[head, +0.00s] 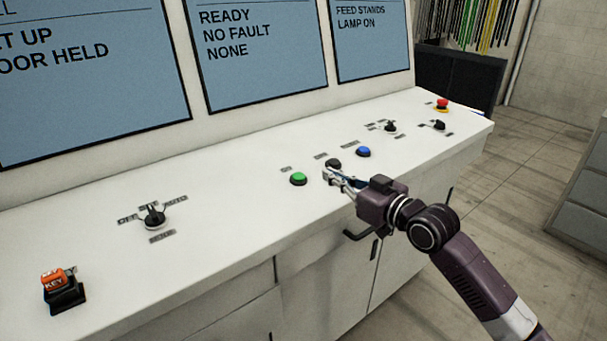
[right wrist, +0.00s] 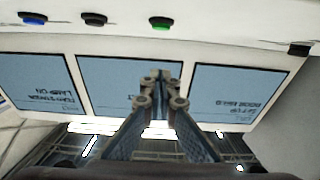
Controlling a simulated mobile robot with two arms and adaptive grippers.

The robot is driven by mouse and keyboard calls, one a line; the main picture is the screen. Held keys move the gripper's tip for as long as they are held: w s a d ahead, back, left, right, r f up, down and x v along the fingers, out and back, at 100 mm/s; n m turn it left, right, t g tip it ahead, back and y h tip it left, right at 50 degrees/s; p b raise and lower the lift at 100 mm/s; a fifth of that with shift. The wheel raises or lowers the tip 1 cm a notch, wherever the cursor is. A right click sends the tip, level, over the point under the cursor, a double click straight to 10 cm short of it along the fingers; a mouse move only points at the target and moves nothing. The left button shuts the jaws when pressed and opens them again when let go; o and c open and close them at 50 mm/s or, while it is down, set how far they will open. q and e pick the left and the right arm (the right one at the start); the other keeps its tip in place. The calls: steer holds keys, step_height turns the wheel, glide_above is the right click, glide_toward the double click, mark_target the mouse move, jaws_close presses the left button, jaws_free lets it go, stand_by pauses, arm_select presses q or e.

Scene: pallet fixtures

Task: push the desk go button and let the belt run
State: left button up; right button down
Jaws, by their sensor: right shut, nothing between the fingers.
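The green button (head: 298,179) is on the white desk top, left of a black button (head: 333,164) and a blue button (head: 363,151). My right gripper (head: 328,176) is shut and empty, over the desk's front part, just right of the green button and in front of the black one. A gap shows between the fingertips and the green button. In the right wrist view the closed fingers (right wrist: 163,80) point toward the panel, with the green button (right wrist: 160,23) nearly in line above them. My left gripper is not in view. The belt is not in view.
The desk (head: 220,240) also carries a selector knob (head: 154,217), an orange key block (head: 58,285), small black switches (head: 390,127) and a red stop button (head: 442,104). Screens (head: 262,55) stand behind; one reads READY, NO FAULT. Open floor lies to the right.

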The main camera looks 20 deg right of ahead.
steer(key=p, duration=0.3)
glide_above(305, 187)
steer(key=shift+s+f, duration=0.2)
steer(key=shift+f, duration=0.15)
step_height(305, 187, down, 3)
steer(key=shift+w+r, duration=0.1)
steer(key=shift+w, duration=0.05)
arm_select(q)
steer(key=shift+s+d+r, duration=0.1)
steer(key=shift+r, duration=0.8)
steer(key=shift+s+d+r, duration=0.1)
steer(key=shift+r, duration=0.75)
arm_select(e)
steer(key=shift+f, duration=0.75)
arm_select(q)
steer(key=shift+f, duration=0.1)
